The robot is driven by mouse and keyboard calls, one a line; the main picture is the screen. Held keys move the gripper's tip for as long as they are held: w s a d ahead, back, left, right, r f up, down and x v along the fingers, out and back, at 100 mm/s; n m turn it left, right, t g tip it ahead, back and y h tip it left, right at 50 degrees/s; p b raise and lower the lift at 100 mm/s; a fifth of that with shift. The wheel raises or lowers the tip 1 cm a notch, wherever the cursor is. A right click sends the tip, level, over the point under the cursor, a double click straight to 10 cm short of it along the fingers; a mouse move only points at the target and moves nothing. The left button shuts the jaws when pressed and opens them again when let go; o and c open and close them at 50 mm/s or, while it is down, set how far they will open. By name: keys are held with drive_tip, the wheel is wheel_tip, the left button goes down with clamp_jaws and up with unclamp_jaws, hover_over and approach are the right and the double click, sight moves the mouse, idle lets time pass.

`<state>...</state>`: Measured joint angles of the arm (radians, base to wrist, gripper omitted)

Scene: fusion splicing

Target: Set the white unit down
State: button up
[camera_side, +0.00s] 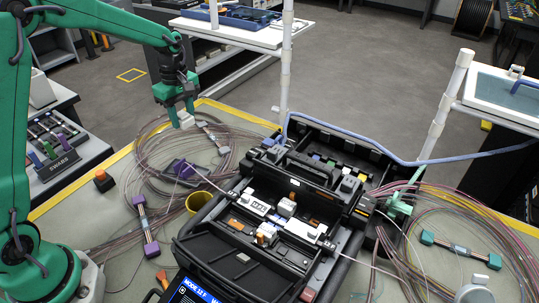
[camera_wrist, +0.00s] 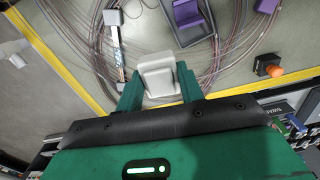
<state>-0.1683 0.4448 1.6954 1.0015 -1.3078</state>
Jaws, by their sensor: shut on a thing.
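My gripper (camera_side: 180,109) is shut on the white unit (camera_side: 186,121) and points downward near the table's back left edge in the side view. In the wrist view the white unit (camera_wrist: 157,75) sits between the two green fingers of my gripper (camera_wrist: 158,88), one on each side. It appears to be above the looped cables; the side view does not clearly show a gap below it. The unit's lower end is hard to make out.
Coiled cables (camera_side: 150,150) lie beneath and beside my gripper. A silver-and-white bar (camera_wrist: 113,40) and a purple holder (camera_wrist: 190,20) lie near the unit. An orange knob (camera_wrist: 274,70) stands to the right. The black splicer case (camera_side: 300,165) fills the table's middle.

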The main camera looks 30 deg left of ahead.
drive_tip(key=shift+a+f+n, duration=0.3)
drive_tip(key=shift+f+n, duration=0.1)
drive_tip(key=shift+n, duration=0.1)
hover_over(169, 140)
wheel_tip(169, 140, down, 7)
drive_tip(key=shift+f, duration=2)
drive_tip(key=shift+f, duration=0.15)
drive_tip(key=o, duration=1)
